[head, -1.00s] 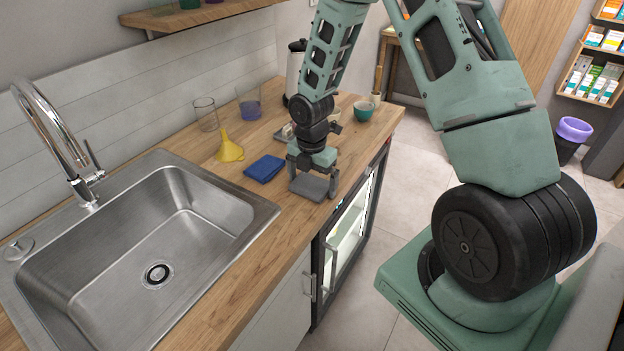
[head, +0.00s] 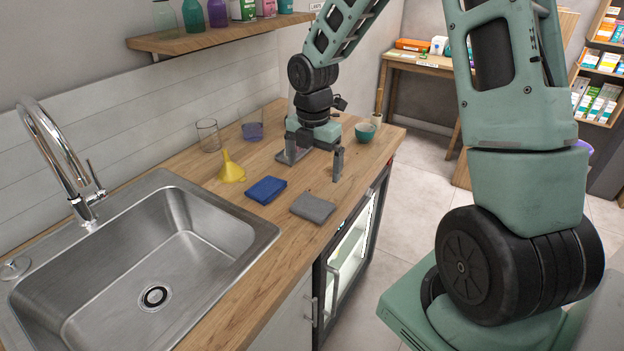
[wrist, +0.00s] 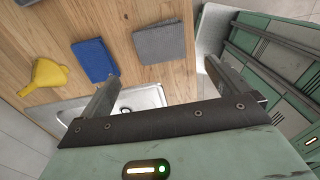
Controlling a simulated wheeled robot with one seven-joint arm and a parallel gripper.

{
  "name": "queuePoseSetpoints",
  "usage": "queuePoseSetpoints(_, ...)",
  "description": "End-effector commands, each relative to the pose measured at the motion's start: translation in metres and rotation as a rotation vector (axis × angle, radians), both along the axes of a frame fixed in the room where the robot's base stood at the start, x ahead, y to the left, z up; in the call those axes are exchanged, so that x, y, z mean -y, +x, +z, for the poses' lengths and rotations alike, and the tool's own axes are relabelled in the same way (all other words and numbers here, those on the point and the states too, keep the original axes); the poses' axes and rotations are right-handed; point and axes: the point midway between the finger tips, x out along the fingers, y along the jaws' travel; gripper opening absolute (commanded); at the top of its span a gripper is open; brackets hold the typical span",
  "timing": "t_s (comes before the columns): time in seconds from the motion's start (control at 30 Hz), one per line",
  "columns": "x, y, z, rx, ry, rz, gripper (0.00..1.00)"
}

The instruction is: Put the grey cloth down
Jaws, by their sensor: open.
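The grey cloth (head: 313,207) lies folded and flat on the wooden counter, near its front edge and to the right of a folded blue cloth (head: 266,190). The grey cloth also shows in the wrist view (wrist: 160,42), beyond the fingers. My gripper (head: 314,170) is open and empty, above the counter and behind the grey cloth, apart from it. In the wrist view the two fingers of my gripper (wrist: 165,85) are spread wide with nothing between them.
A yellow funnel (head: 231,168) and clear beakers (head: 208,135) stand on the counter. A teal bowl (head: 365,132) is right of my gripper. A steel sink (head: 180,235) is at the left. A shelf (head: 215,37) with bottles hangs above.

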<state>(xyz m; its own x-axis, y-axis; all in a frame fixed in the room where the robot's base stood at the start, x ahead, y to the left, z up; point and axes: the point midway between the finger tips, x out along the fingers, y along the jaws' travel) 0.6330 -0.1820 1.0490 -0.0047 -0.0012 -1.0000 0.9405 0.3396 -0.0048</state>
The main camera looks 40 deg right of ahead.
Motion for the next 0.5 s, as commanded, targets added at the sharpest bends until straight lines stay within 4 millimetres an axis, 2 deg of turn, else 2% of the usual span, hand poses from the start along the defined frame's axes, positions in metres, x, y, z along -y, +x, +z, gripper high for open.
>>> queuePoseSetpoints(0.07,-0.007,-0.001,0.006,0.001,-0.001,-0.014,1.0)
queuePoseSetpoints(0.13,-0.025,-0.006,0.012,0.003,0.001,-0.055,1.0)
queuePoseSetpoints(0.27,-0.084,-0.03,0.028,0.005,0.004,-0.224,1.0)
queuePoseSetpoints(0.4,-0.155,-0.081,0.047,0.006,0.012,-0.492,1.0)
queuePoseSetpoints(0.5,-0.194,-0.124,0.057,0.002,0.022,-0.692,1.0)
